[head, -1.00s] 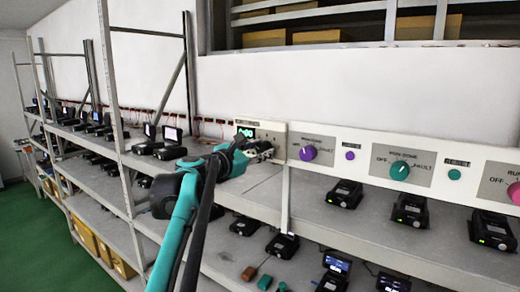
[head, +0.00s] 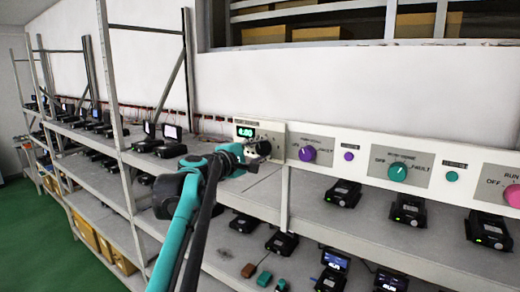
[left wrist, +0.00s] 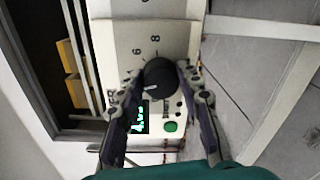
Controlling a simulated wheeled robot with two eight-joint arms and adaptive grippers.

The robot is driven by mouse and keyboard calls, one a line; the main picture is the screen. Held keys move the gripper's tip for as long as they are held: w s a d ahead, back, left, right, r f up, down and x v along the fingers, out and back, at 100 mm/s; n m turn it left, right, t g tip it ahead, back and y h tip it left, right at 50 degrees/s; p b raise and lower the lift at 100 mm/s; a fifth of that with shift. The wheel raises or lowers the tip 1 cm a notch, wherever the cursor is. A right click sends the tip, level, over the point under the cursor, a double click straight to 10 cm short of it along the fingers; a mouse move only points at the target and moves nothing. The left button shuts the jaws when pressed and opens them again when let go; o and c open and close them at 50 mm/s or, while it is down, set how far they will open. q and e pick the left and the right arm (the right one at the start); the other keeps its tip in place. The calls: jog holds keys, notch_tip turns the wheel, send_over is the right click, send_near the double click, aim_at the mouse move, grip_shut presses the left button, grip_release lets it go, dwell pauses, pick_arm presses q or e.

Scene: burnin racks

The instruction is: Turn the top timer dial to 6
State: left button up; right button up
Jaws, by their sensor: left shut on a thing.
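The timer dial (left wrist: 160,76) is a round black knob with a white pointer mark, on a pale panel (left wrist: 128,35) in the left wrist view. The mark points to the lower left there. The digits 6 and 8 show above the knob; other digits are hidden or too small to read. My left gripper (left wrist: 162,70) is shut on the knob, one finger on each side. In the head view my left gripper (head: 256,152) covers most of the dial. My right gripper is not in view.
A green button (left wrist: 170,127) sits beside the knob. To the right of the timer panel are a purple knob (head: 307,153) and a teal knob (head: 397,172). Black devices stand on the shelf below, including one (head: 343,193) under the panels. A shelf upright (head: 108,70) stands left of my arm.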

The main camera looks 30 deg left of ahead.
pick_arm(q)
jog(key=m, duration=0.5)
jog(key=shift+d+f, duration=0.1)
jog(key=m, duration=0.5)
jog(key=shift+f+y, duration=0.1)
jog(key=shift+y, duration=0.2)
jog(key=shift+m, duration=0.4)
jog(key=o, duration=1.2)
jog(key=shift+c, duration=0.2)
jog(key=s, duration=1.2)
jog(key=shift+a+r, duration=0.2)
jog(key=shift+a, duration=0.15)
